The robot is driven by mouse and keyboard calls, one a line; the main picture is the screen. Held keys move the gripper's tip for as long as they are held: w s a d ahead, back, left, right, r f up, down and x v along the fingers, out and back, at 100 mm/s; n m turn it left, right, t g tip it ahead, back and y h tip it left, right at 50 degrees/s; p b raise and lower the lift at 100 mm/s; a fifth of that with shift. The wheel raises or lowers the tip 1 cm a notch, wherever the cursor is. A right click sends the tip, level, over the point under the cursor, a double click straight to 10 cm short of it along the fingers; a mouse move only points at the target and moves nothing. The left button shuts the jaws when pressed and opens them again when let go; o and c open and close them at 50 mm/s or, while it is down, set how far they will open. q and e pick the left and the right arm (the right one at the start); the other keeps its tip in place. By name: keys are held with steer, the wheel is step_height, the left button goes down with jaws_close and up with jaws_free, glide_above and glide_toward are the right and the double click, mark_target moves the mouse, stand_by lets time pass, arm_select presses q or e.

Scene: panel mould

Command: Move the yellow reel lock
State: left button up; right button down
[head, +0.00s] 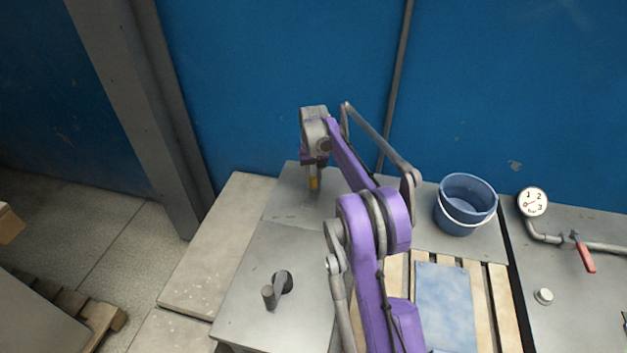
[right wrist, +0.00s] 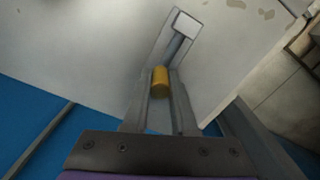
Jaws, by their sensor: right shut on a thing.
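The yellow reel lock (head: 314,184) is a small yellow cylinder over the back part of the grey metal table. In the right wrist view the yellow reel lock (right wrist: 160,82) sits between the fingertips, with a grey rod and a pale square block beyond it. My right gripper (head: 313,177) points down and is shut on the yellow lock; it also shows in the right wrist view (right wrist: 163,95). I cannot tell how the lock is joined to the rod. My left gripper is in neither view.
A crank with a grey handle (head: 269,297) stands on the metal table (head: 245,320). A blue bucket (head: 466,203) is at the back right. A blue-grey slab (head: 445,305) lies on wooden slats. A pressure gauge (head: 533,202) and a red-handled pipe valve (head: 585,257) are at the far right. A blue wall stands behind.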

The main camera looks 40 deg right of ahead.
mark_target(309, 200)
stand_by(0.7)
steer(key=s+a+b, duration=0.1)
steer(key=a, duration=0.1)
steer(key=s+a, duration=0.2)
steer(key=shift+s+a+b, duration=0.15)
steer(key=shift+s+b, duration=0.05)
steer(key=shift+b, duration=0.15)
steer(key=c, duration=1.1)
jaws_free()
steer(key=o, duration=0.4)
